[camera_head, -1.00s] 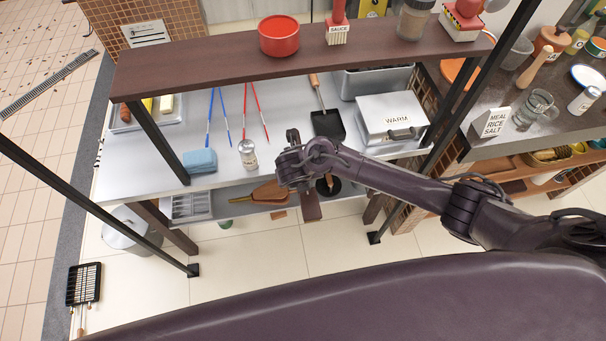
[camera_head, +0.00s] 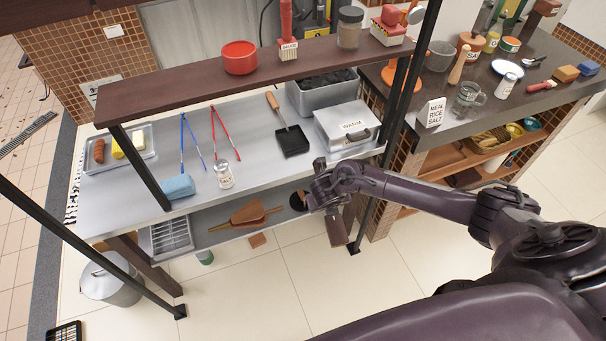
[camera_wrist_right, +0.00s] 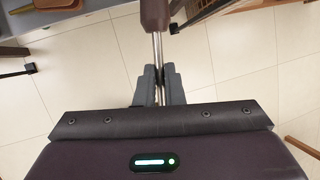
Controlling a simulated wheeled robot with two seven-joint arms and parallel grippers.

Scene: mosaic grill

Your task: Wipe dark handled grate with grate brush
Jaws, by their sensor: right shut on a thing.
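My right gripper (camera_head: 324,197) is in front of the table's right part, over the floor. In the right wrist view, its fingers (camera_wrist_right: 158,86) are shut on a thin metal rod with a brown end piece (camera_wrist_right: 155,15); this looks like the grate brush, though its bristles are not seen. The brown piece also shows below the gripper in the head view (camera_head: 337,231). A silver slatted grate (camera_head: 170,236) lies on the lower shelf at left; I cannot make out a dark handle on it. A black rack (camera_head: 66,333) is cut off at the lower left edge. My left gripper is not in view.
The steel table (camera_head: 240,135) holds blue and red tongs, a shaker (camera_head: 223,175), a blue sponge (camera_head: 178,186), a black shovel (camera_head: 291,138) and a WARM box (camera_head: 347,125). A dark raised shelf (camera_head: 190,80) and black posts stand above it. Brown bellows (camera_head: 247,213) lie on the lower shelf.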

